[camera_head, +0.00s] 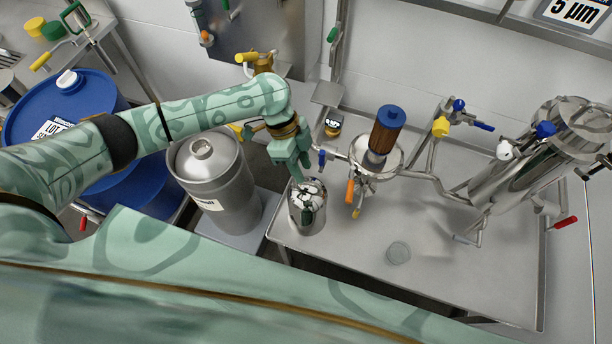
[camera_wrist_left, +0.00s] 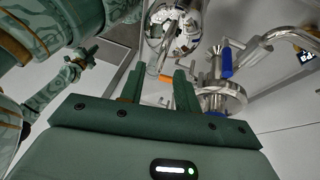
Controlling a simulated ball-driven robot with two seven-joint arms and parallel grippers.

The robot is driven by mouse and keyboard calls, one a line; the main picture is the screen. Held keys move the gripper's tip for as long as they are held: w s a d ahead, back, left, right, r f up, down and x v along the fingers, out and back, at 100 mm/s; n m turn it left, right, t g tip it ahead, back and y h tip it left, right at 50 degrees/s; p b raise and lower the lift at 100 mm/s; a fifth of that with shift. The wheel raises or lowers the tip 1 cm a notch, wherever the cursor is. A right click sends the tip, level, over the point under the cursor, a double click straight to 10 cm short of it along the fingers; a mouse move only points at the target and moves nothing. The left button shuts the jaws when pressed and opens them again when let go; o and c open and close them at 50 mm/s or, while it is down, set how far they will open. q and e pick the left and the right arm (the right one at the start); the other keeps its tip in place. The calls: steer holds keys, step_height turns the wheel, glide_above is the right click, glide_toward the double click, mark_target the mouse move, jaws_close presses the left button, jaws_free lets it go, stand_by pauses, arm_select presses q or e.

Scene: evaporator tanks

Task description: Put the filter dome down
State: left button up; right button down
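The filter dome (camera_head: 308,212), a shiny steel cup shape, stands upright at the left end of the steel table (camera_head: 455,285). My left gripper (camera_head: 300,178) is just above it, fingers pointing down. In the left wrist view my left gripper's fingers (camera_wrist_left: 158,88) are apart with nothing between them, and the mirror-like dome (camera_wrist_left: 173,32) shows beyond the tips. The brown filter cartridge (camera_head: 384,137) with a blue cap stands uncovered on its steel base (camera_head: 372,158), right of the dome.
A steel canister (camera_head: 215,180) and a blue drum (camera_head: 140,185) stand left of the table. Pipes with coloured valve handles and a large steel vessel (camera_head: 535,155) occupy the right and back.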

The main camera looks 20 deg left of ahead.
arm_select(q)
steer(key=p+v, duration=0.1)
steer(key=v, duration=0.5)
steer(key=shift+r, duration=0.2)
steer(key=shift+a, duration=0.1)
